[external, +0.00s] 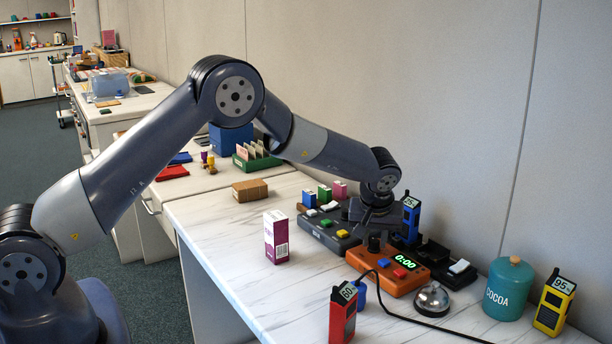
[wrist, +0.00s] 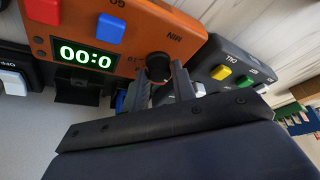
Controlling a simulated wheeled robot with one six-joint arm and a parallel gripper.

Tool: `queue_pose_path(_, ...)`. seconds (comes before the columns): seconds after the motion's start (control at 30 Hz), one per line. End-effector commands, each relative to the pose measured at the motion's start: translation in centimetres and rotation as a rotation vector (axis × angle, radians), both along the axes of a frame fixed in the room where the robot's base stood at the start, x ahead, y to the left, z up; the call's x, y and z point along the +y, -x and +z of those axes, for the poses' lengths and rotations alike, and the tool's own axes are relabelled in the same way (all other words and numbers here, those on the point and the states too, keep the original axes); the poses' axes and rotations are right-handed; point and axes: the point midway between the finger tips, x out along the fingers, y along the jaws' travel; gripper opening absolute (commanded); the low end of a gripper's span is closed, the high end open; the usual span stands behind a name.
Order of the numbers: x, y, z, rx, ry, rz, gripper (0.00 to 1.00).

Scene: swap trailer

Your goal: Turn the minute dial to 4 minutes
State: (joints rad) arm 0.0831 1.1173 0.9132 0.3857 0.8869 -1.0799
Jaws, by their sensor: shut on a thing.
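The minute dial (wrist: 158,66) is a black knob on the orange timer box, beside the label MIN in the wrist view. The orange timer (external: 386,277) lies on the white counter, and its green display (external: 406,259) reads 0:00. The display also shows in the wrist view (wrist: 84,54), upside down. My gripper (wrist: 164,78) is shut on the dial, with one finger on each side of it. In the external view my gripper (external: 374,228) is above the timer's back left corner, over the knob. The dial's pointer mark is too small to read.
Behind the timer are a dark grey box with coloured buttons (external: 328,232) and a blue handheld radio (external: 410,219). A purple carton (external: 276,238), red radio (external: 342,315), silver bell (external: 432,299), cocoa tin (external: 508,292) and yellow radio (external: 553,304) stand around. The counter's left front is clear.

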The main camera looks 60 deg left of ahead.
Motion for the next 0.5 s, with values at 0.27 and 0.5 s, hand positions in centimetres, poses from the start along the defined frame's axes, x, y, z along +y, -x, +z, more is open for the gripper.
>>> queue_pose_path(0.27, 0.0, 0.01, -0.04, 0.0, 0.0, -0.009, 0.03)
queue_pose_path(0.5, 0.09, 0.04, -0.25, 0.0, -0.001, -0.095, 0.03)
